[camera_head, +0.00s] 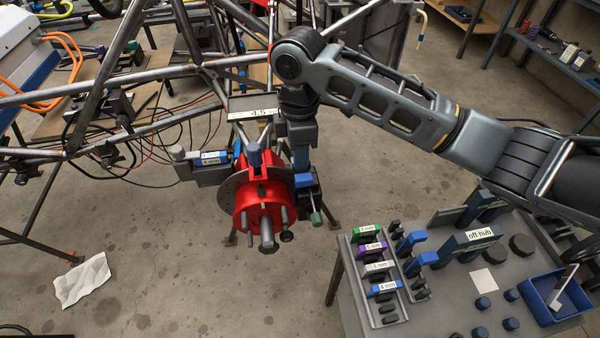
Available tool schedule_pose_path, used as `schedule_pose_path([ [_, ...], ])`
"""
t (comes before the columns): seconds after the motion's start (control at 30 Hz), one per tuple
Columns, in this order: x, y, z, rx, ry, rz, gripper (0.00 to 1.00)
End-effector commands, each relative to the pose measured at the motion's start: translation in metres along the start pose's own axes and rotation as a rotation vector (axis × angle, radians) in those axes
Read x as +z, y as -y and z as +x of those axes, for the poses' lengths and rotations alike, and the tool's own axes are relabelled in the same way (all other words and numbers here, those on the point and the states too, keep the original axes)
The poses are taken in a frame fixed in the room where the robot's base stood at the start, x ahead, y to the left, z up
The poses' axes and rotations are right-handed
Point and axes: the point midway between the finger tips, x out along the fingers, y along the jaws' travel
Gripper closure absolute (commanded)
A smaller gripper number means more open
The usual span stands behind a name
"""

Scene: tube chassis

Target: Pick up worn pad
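A red hub (266,208) with a grey brake disc (233,192) behind it is mounted on the tube chassis. A grey block with a blue "mm" label (212,159) sits at its left. My gripper (308,188) points down close by the hub's right side. Dark and blue parts crowd around its fingers, and a small green-ended piece (316,217) shows just below. I cannot tell which part is the worn pad, or whether the fingers touch or hold anything. A plate reading about 4.5 (254,114) is above the hub.
A grey table (345,294) at lower right carries a rack of labelled pieces (376,258), an "off hub" stand (481,236), dark discs, blue caps and a blue bin (548,309). Chassis tubes and cables fill the left. A white cloth (83,279) lies on open floor.

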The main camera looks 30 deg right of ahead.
Motion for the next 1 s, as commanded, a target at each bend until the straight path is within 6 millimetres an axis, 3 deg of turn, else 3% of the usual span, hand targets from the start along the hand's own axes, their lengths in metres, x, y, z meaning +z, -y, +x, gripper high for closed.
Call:
schedule_pose_path([
  [0.17, 0.000, 0.000, 0.000, 0.001, 0.000, 0.000, 1.00],
  [0.7, 0.000, 0.000, -0.002, 0.001, 0.000, 0.000, 1.00],
  [1.0, 0.000, 0.001, -0.022, 0.001, 0.000, 0.000, 1.00],
])
